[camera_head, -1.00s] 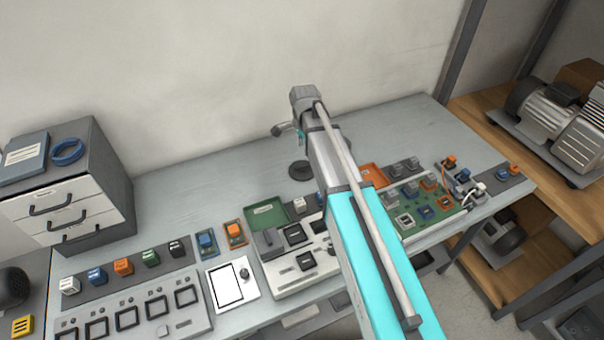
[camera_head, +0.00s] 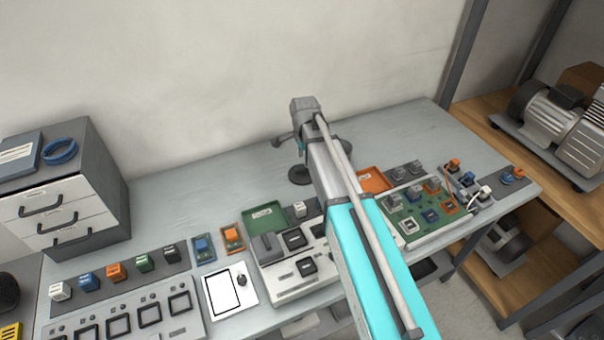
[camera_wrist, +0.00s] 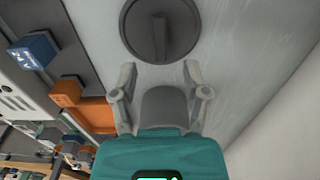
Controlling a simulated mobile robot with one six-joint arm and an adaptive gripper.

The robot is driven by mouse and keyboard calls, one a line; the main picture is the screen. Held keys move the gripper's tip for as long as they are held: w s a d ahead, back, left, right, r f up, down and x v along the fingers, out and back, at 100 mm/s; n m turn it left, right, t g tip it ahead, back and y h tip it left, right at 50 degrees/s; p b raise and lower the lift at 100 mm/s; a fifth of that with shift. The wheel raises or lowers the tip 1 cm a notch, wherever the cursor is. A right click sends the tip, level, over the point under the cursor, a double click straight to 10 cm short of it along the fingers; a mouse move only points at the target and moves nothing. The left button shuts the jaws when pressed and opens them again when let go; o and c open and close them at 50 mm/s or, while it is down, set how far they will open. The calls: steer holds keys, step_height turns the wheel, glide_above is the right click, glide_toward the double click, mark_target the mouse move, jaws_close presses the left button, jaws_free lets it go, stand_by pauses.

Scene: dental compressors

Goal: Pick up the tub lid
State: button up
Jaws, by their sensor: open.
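The tub lid is a dark grey round disc with a raised bar handle across it. In the wrist view the lid (camera_wrist: 180,38) lies flat on the grey bench, just beyond my fingertips at the top middle. In the head view the lid (camera_head: 299,175) shows as a small dark disc left of my arm, partly hidden by it. My gripper (camera_wrist: 160,72) is open and empty, its two fingers spread short of the lid's near edge. In the head view the gripper is mostly hidden behind my wrist.
An orange tray (camera_head: 372,181) and a green tray (camera_head: 265,217) lie nearer the bench's front, among boards and small blocks. A drawer cabinet (camera_head: 70,190) stands at the left. The wall rises behind the bench. Bare bench (camera_head: 210,175) lies left of the lid.

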mark_target(304, 168)
steer(key=shift+f, duration=0.2)
step_height(304, 168, down, 5)
steer(key=b, duration=0.5)
steer(key=shift+r, duration=0.1)
stand_by(0.4)
jaws_close()
